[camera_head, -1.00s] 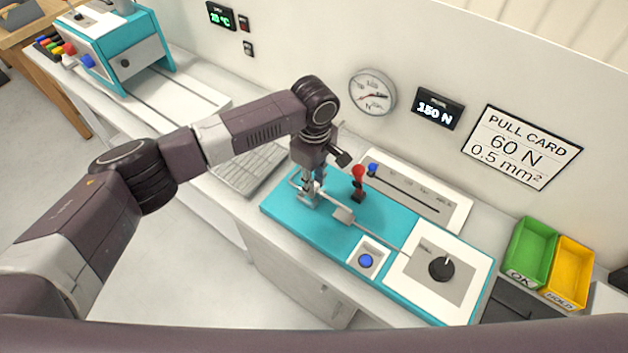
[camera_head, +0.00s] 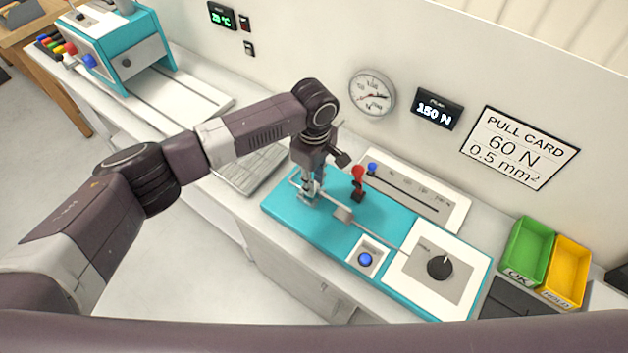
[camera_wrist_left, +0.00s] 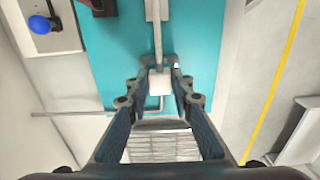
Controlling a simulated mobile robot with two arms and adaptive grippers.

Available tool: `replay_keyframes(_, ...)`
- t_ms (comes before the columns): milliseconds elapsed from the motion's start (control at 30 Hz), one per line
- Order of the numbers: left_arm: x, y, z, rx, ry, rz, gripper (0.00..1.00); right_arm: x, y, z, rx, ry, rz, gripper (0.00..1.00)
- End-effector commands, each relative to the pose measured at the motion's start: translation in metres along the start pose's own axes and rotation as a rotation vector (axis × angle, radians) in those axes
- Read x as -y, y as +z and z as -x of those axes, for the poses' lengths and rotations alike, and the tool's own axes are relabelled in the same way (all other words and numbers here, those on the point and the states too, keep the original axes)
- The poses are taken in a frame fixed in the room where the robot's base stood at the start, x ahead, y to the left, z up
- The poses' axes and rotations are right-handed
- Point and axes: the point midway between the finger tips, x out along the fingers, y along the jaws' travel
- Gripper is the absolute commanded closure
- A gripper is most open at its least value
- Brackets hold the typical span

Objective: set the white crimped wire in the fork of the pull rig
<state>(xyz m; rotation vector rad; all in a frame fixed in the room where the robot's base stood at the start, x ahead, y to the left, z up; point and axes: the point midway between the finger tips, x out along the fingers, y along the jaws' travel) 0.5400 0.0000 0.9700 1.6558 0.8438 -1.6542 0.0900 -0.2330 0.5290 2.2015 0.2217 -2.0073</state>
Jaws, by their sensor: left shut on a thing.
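My left gripper (camera_head: 311,196) points down over the left part of the teal pull rig (camera_head: 290,222). It also shows in the left wrist view (camera_wrist_left: 160,70), with its fingertips closed about a small whitish piece (camera_wrist_left: 160,83), which looks like part of the white wire. A thin pale line (camera_wrist_left: 80,113) runs sideways by the fingers. A light bar leads from the whitish piece to a pale block (camera_head: 343,214) on the rig, also in the wrist view (camera_wrist_left: 157,9). The fingers partly hide the fork, and I cannot tell whether the wire is seated. My right gripper is out of view.
A red-knobbed lever (camera_head: 358,179) stands close beside the gripper. A blue button (camera_head: 365,259) and a black dial (camera_head: 440,266) are on the rig. Green (camera_head: 530,252) and yellow (camera_head: 567,273) bins stand at the right. A keyboard-like panel (camera_head: 250,170) lies left.

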Motion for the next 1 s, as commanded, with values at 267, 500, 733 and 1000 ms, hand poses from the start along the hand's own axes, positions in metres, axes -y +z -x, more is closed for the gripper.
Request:
replay_keyframes(267, 0.0, 0.0, -0.008, 0.001, 0.0, 0.0, 1.0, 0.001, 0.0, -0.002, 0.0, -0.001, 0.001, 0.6)
replay_keyframes(500, 0.0, 0.0, -0.015, 0.0, 0.0, 0.0, 1.0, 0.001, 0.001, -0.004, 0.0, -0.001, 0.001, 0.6)
replay_keyframes(733, 0.0, 0.0, -0.021, 0.001, 0.0, 0.001, 0.76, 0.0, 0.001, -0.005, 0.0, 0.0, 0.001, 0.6)
replay_keyframes(1000, 0.001, 0.0, -0.021, 0.001, -0.002, 0.0, 0.59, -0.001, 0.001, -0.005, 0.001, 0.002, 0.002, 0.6)
